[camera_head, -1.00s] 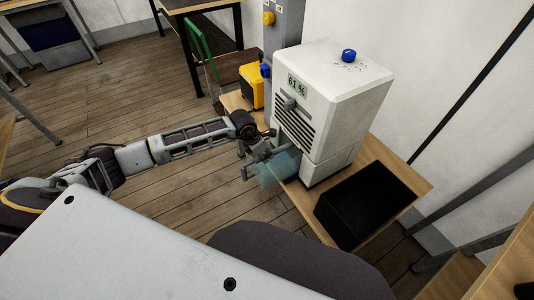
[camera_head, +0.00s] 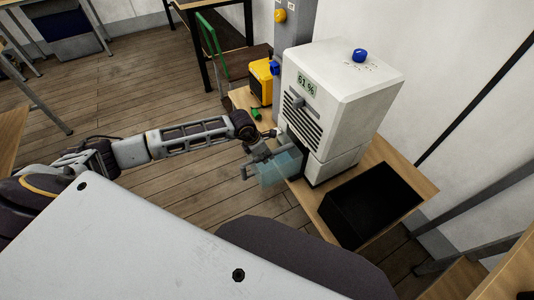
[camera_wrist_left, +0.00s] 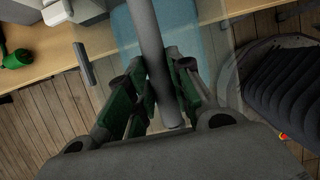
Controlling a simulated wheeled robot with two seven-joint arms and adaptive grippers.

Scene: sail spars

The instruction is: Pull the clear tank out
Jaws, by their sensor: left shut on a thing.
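The clear tank (camera_head: 281,170), with bluish water in it, sticks out of the low front opening of a white machine (camera_head: 330,105) with a 61 % display. A grey bar handle (camera_wrist_left: 146,25) is on the tank's outer side. My left gripper (camera_head: 250,165) reaches it from the left. In the left wrist view my left gripper (camera_wrist_left: 160,95) has its green-padded fingers closed around the handle. The tank's bluish body (camera_wrist_left: 185,28) lies just beyond it. The tank's inner end is hidden by the machine. My right gripper is not in view.
The machine stands on a wooden table (camera_head: 408,178) beside a black open bin (camera_head: 368,205). A yellow device (camera_head: 260,80) and a small green item (camera_head: 255,114) are behind it to the left. Wooden floor left of the table is free.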

